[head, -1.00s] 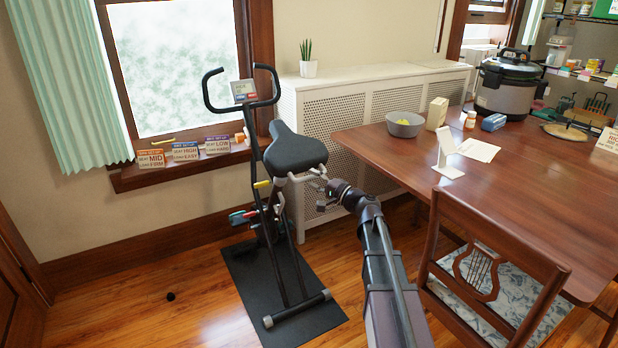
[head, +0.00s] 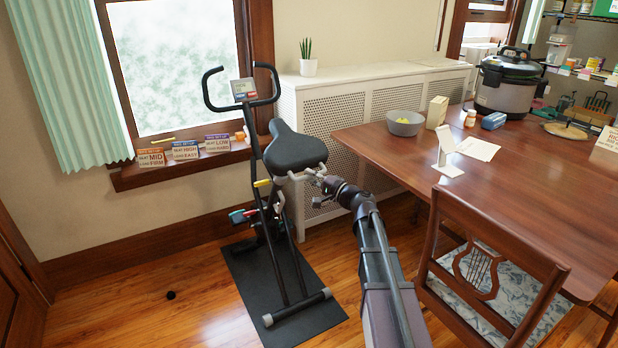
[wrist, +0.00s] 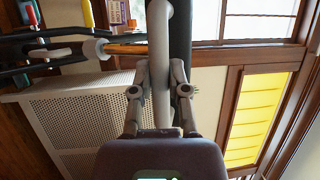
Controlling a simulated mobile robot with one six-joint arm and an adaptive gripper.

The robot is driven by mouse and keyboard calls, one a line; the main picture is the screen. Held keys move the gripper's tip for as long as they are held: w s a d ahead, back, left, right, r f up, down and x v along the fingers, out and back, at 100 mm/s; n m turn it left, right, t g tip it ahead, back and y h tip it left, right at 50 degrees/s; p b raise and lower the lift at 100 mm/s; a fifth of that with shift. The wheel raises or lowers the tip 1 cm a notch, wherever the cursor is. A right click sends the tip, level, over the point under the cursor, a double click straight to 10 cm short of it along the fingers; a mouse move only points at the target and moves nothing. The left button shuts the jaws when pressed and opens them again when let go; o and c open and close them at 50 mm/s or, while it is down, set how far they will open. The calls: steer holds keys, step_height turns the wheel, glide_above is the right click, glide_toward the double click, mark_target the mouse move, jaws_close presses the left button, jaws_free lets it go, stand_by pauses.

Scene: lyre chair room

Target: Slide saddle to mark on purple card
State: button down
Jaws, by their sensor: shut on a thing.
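The black saddle (head: 296,150) sits on the exercise bike (head: 271,215), with a pale grey bar (head: 291,177) below its rear. My gripper (head: 320,180) is at the right end of this bar, just under the saddle. In the wrist view my gripper (wrist: 162,72) has its fingers closed around a grey tube (wrist: 159,35). The purple card (head: 217,144) stands on the window sill, rightmost of three, and reads LOW and HARD. Any mark on the saddle's slide is too small or hidden to make out.
The orange card (head: 151,158) and blue card (head: 185,151) stand beside the purple one. A white radiator cover (head: 325,120) is behind the bike. The wooden table (head: 500,190) and lyre chair (head: 490,270) are close on the right of my arm.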

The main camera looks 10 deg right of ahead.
steer(key=w+a+f+b, duration=0.1)
steer(key=w+f+b, duration=0.4)
steer(key=f+b, duration=0.4)
steer(key=shift+a, duration=0.3)
stand_by(0.3)
steer(key=c, duration=0.6)
jaws_free()
steer(key=shift+f, duration=0.1)
steer(key=shift+s, duration=0.15)
